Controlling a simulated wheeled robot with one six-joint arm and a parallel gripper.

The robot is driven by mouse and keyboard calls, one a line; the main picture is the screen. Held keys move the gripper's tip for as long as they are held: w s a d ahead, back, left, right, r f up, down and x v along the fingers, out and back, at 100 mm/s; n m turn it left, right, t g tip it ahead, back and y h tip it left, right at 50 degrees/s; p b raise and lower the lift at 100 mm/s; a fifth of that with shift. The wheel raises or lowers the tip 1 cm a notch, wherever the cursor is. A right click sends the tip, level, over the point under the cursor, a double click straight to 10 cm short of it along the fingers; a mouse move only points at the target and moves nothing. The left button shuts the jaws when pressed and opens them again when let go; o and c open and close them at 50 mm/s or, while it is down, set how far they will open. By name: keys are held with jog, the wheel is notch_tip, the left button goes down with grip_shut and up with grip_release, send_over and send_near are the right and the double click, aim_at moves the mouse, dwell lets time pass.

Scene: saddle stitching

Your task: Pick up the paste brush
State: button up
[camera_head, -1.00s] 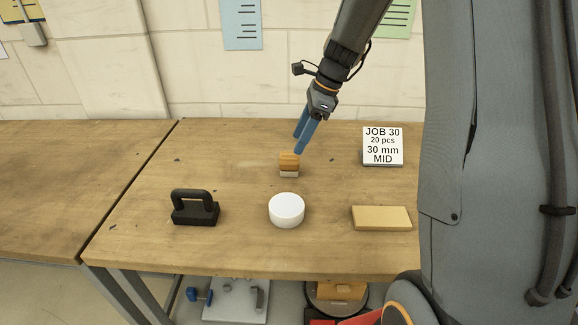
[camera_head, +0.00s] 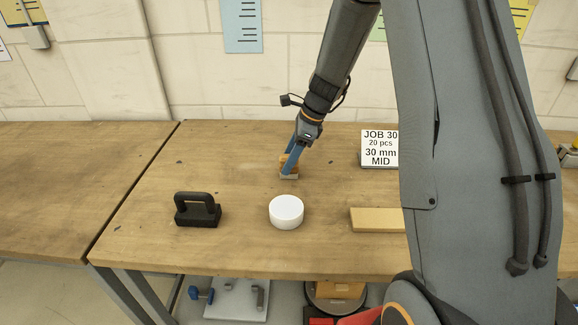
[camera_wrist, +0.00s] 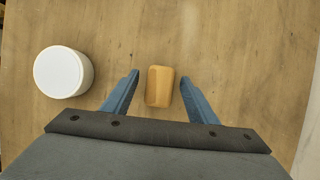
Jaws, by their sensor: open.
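The paste brush (camera_head: 289,176) is a small block with an orange-brown wooden top and a pale lower band, standing on the wooden table behind the white round pot. In the head view my gripper (camera_head: 290,160) is down at the brush and its blue fingers hide part of it. In the wrist view the brush (camera_wrist: 160,86) lies between the two open blue fingers of my gripper (camera_wrist: 160,88), nearer the left finger's tip, with a gap on each side. Whether the fingers touch the table cannot be told.
The white round pot (camera_head: 286,212) stands just in front of the brush. A black handled block (camera_head: 198,212) is at front left, a tan block (camera_head: 376,219) at front right. A job sign (camera_head: 379,149) stands at back right.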

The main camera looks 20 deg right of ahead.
jog(key=c, duration=1.2)
jog(key=shift+r+b, duration=1.05)
jog(key=shift+r, duration=4)
jog(key=shift+c, duration=0.2)
jog(key=o, duration=0.5)
jog(key=shift+c, duration=1.4)
